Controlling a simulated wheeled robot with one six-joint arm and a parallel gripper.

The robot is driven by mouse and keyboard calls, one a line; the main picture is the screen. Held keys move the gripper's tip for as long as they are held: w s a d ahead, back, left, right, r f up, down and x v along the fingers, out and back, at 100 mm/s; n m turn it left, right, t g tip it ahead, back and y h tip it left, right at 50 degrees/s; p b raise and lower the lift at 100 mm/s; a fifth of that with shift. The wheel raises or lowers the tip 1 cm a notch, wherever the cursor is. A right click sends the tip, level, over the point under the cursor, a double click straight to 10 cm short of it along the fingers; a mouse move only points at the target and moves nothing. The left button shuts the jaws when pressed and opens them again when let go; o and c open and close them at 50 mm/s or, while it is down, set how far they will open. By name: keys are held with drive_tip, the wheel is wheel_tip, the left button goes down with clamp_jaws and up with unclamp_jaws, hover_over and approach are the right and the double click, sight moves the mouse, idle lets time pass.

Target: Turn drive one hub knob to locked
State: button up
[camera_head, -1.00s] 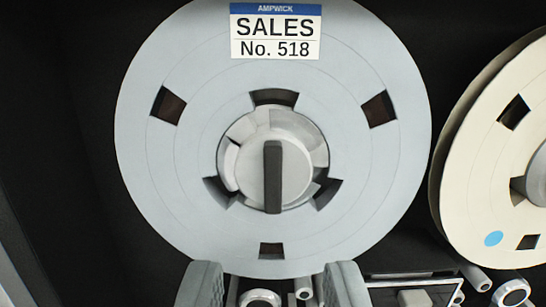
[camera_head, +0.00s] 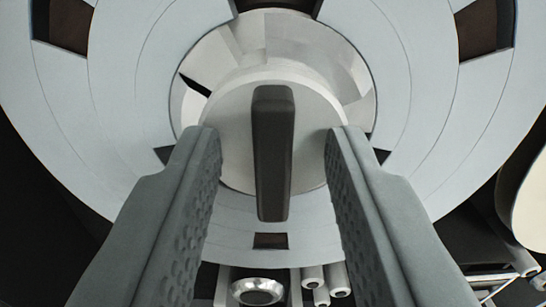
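The hub knob (camera_head: 230,135) is a round light-grey disc with a dark upright bar handle (camera_head: 272,155) across its face. It sits at the centre of a pale blue-grey tape reel (camera_head: 110,110). The bar stands vertical. My gripper (camera_head: 272,140) is open, with one grey textured finger on each side of the knob. The fingertips overlap the knob's left and right edges in the picture. I cannot tell whether they touch it. There is clear space between each finger and the bar. No knob position marking is readable.
A cream reel (camera_head: 530,205) shows at the right edge. Below the grey reel are a round metal fitting (camera_head: 258,291) and several small rollers (camera_head: 313,278). The surroundings behind the reel are dark.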

drive_tip(key=shift+c, duration=0.2)
clamp_jaws()
drive_tip(key=shift+m, duration=0.3)
drive_tip(key=m, duration=0.3)
drive_tip(key=shift+d+m, duration=0.1)
drive_tip(key=shift+m, duration=0.2)
drive_tip(key=m, duration=0.4)
drive_tip(key=shift+d+f+m, duration=0.1)
drive_tip(key=shift+m, duration=0.2)
drive_tip(key=m, duration=0.4)
drive_tip(key=shift+f, duration=0.1)
drive_tip(key=m, duration=0.5)
drive_tip(key=shift+d+f, duration=0.1)
drive_tip(key=shift+f, duration=0.05)
